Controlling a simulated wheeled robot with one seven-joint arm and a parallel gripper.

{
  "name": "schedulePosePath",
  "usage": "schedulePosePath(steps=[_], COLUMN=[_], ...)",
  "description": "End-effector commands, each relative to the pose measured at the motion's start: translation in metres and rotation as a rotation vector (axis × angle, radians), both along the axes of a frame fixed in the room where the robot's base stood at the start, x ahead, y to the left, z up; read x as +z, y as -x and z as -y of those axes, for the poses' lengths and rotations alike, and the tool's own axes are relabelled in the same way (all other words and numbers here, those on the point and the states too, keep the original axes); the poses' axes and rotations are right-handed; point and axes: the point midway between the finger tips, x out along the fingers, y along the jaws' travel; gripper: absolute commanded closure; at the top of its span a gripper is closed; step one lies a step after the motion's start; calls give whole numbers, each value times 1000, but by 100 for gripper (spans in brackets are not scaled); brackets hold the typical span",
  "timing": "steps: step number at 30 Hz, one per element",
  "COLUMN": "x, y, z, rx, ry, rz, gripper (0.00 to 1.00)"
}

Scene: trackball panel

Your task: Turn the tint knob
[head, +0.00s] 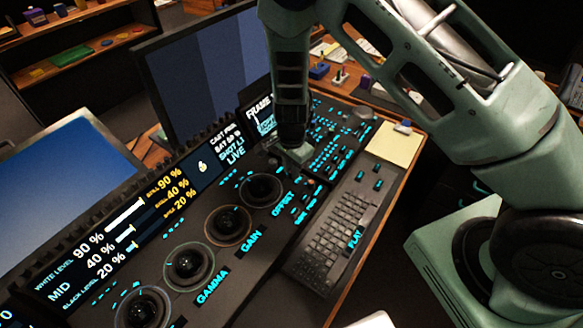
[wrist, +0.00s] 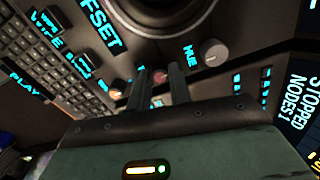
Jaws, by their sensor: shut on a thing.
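In the wrist view, my gripper (wrist: 160,88) is shut with its two dark fingers on either side of a small reddish knob (wrist: 159,75). I take this to be the tint knob; its label is mostly hidden by the fingers, so I cannot read it. A grey knob (wrist: 213,52) beside the "HUE" label stands apart to the right of the fingers. In the head view, my gripper (head: 297,153) is down at the panel, beyond the last trackball, and hides the knob.
Several trackballs (head: 228,222) line the panel on the left. A keyboard (head: 335,235) lies to the right, and a yellow note pad (head: 396,145) beyond it. A large monitor (head: 205,60) stands behind the panel. Another small knob (wrist: 117,94) sits left of the fingers.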

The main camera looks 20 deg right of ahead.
Motion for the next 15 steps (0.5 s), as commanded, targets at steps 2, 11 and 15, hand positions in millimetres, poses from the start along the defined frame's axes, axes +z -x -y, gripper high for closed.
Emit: schedulePosePath(steps=[2, 11, 15], x=[0, 0, 0], y=[-1, -1, -1], z=[0, 1, 1], rx=[42, 275, 383], ry=[-1, -1, 0], rz=[2, 2, 2], gripper=[100, 100, 100])
